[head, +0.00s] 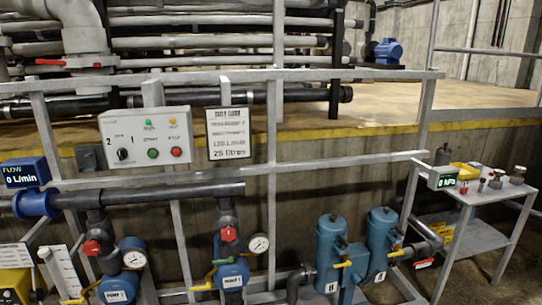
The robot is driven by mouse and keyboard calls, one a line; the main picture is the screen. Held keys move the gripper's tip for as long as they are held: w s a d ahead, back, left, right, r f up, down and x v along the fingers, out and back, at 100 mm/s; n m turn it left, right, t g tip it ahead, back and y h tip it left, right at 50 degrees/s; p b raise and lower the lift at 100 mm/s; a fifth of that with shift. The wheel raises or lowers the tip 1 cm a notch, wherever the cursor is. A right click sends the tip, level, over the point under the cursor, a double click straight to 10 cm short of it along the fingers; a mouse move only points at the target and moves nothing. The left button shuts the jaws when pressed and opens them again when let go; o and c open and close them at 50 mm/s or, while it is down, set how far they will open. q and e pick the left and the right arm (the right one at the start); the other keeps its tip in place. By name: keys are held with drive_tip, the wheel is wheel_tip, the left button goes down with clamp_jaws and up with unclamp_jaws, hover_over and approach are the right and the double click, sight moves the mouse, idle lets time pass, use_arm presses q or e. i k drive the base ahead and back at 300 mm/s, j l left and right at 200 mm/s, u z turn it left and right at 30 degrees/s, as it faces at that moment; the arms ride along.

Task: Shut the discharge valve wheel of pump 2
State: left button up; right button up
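The right one, pump 2 (231,274), has a label that seems to read "PUMP 2". A red valve wheel (228,234) sits on the dark vertical pipe above it; I cannot tell how far it is turned. A round gauge (259,244) is just right of this wheel. A yellow lever (203,284) is at the pump's lower left. Pump 1 (118,290) has a similar red wheel (91,246) above it. Neither of my grippers is in view.
A control panel (147,138) and a sign reading "25 litres" (229,133) hang on the railing (272,180). The flow meter (26,173) shows 0 L/min. Two blue filter canisters (331,243) stand right of pump 2. A small-parts cart (487,200) is at right.

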sight(90, 248)
drive_tip(key=u, duration=1.3)
drive_tip(key=i+j, duration=0.2)
drive_tip(key=j, duration=0.15)
drive_tip(key=i+j+z, duration=0.1)
drive_tip(key=i+j, duration=0.35)
drive_tip(key=j, duration=0.25)
drive_tip(key=i+j+z, duration=0.1)
drive_tip(key=j, duration=0.25)
drive_tip(key=i+j, duration=0.3)
drive_tip(key=i+j+z, duration=0.1)
drive_tip(key=j, duration=0.4)
drive_tip(key=i+j, duration=0.25)
drive_tip(key=i+j+z, duration=0.1)
drive_tip(key=j, duration=0.4)
drive_tip(key=i, duration=0.1)
